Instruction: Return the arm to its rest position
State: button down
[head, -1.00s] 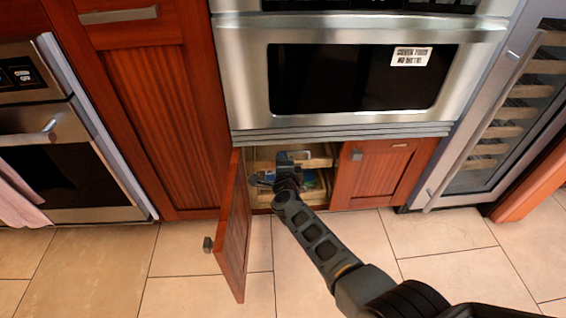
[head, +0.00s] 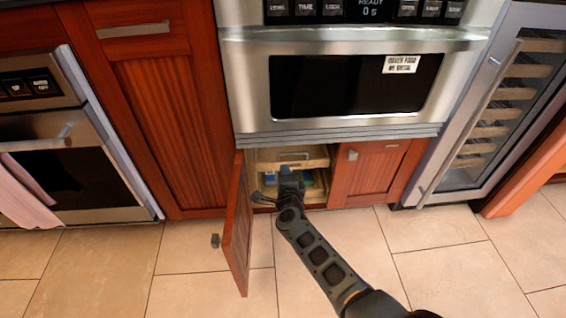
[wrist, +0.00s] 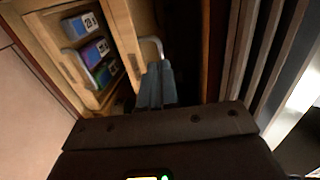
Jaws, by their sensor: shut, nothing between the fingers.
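My gripper shows in the wrist view (wrist: 156,86), with its two fingers together and nothing between them. It points toward the open lower cabinet under the microwave, close to a wooden drawer front with a metal handle (wrist: 152,44). My arm reaches down and forward from the lower right of the picture.
Inside the cabinet are wooden drawers (head: 292,157) and several boxes (wrist: 90,50). The right cabinet door (head: 372,175) is shut. The microwave (head: 350,85) is above, an oven (head: 75,175) left, a wine cooler (head: 490,110) right. The tiled floor (head: 440,260) in front is clear.

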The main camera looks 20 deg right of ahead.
jog(key=p+v, duration=0.3)
jog(key=v, duration=0.4)
jog(key=s+d+n, duration=0.2)
jog(key=s+n, duration=0.2)
jog(key=s, duration=0.6)
jog(key=s+r+n+y, duration=0.1)
jog(key=s+r+n, duration=0.3)
jog(key=s, duration=0.6)
jog(key=s+r+n+y, duration=0.2)
jog(key=s+r+n, duration=0.25)
jog(key=s, duration=0.55)
jog(key=s+r+n+y, duration=0.1)
jog(key=s+r+n, duration=0.35)
jog(key=s, duration=0.55)
jog(key=s+a+r+n, duration=0.1)
jog(key=s+r+n, duration=0.1)
jog(key=s+r, duration=0.35)
jog(key=s+a+r+n, duration=0.2)
jog(key=r+n, duration=0.1)
jog(key=r, duration=0.5)
notch_tip(320, 180, up, 22)
jog(key=p, duration=2.3)
jog(key=shift+y, duration=0.4)
